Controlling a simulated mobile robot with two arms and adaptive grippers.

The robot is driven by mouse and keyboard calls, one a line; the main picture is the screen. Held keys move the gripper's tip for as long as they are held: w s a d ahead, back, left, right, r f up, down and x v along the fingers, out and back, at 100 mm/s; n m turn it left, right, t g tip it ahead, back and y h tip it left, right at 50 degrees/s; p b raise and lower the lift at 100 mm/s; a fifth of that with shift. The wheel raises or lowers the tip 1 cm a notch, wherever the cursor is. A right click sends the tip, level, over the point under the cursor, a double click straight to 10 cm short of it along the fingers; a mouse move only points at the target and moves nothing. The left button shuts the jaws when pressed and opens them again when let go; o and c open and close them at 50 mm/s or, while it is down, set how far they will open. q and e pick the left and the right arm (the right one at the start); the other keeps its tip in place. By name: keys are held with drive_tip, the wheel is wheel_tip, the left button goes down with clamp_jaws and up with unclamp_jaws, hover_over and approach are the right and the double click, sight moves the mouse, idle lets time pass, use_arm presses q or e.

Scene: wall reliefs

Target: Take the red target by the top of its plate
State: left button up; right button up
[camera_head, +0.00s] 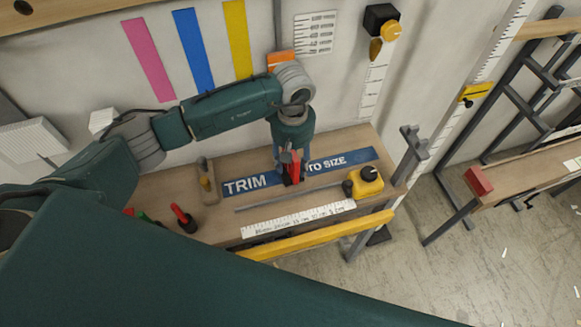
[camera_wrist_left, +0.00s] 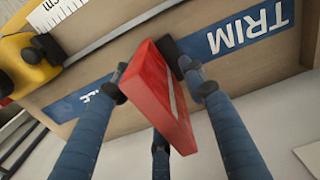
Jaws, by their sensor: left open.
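The red target (camera_head: 294,170) stands on the wooden workbench, over the blue "TRIM TO SIZE" strip (camera_head: 245,184). In the left wrist view it is a red plate (camera_wrist_left: 157,95) with a pale line along one edge and a dark part at its far end. My left gripper (camera_head: 291,165) comes down over it from above. In the left wrist view its blue fingers (camera_wrist_left: 160,88) are spread around the plate, open. Whether any finger touches the plate I cannot tell. My right gripper is not in view.
A yellow tape measure (camera_head: 366,183) and a white ruler (camera_head: 298,219) lie right and in front. A wooden plane (camera_head: 207,181) and a red-handled tool (camera_head: 183,218) stand left. A yellow rail (camera_head: 320,237) runs along the front edge. Another red block (camera_head: 478,181) sits on the right bench.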

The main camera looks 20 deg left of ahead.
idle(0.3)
use_arm(q)
clamp_jaws()
drive_tip(key=shift+r, duration=0.1)
